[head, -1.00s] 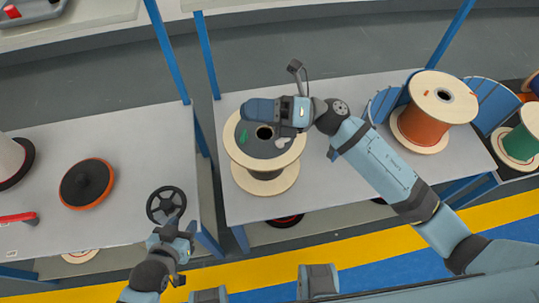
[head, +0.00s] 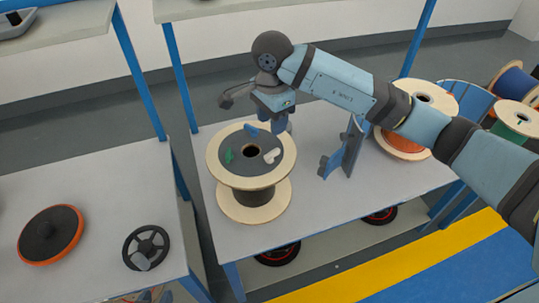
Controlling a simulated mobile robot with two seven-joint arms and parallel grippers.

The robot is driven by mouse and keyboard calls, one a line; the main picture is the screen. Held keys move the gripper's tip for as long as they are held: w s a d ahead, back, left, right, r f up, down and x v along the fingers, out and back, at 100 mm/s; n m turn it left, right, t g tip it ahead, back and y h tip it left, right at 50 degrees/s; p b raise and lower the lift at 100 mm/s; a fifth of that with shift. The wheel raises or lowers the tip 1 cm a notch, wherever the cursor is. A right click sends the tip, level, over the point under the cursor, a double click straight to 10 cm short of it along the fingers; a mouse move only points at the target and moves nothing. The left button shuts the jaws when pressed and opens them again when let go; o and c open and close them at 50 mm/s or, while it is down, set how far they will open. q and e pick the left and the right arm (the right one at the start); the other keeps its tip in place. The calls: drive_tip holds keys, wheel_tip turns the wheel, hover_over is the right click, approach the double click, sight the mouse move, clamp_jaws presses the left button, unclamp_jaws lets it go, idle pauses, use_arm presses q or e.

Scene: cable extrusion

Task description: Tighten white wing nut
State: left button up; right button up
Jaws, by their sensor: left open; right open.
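The white wing nut (head: 271,156) sits on the dark grey disc (head: 240,163) on top of a wooden cable spool (head: 254,203), right of the disc's centre hole. A green wing nut (head: 228,156) is on the left of the disc, and a blue piece (head: 251,129), apparently another wing nut, is at its far edge. My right gripper (head: 276,124) is open, pointing down above the far right side of the spool, behind the white wing nut. No contact with the nut shows. My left gripper is not in view.
The spool stands on a grey table (head: 301,207). A blue bracket-like part (head: 345,150) and an orange cable spool (head: 403,146) stand to the right. A black handwheel (head: 146,247) and an orange-rimmed disc (head: 50,235) lie on the left table. Blue posts (head: 182,87) rise behind.

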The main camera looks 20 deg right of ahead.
sight(272, 152)
wheel_tip(272, 152, down, 11)
drive_tip(key=shift+f+b, duration=0.2)
drive_tip(key=shift+b, duration=0.1)
clamp_jaws()
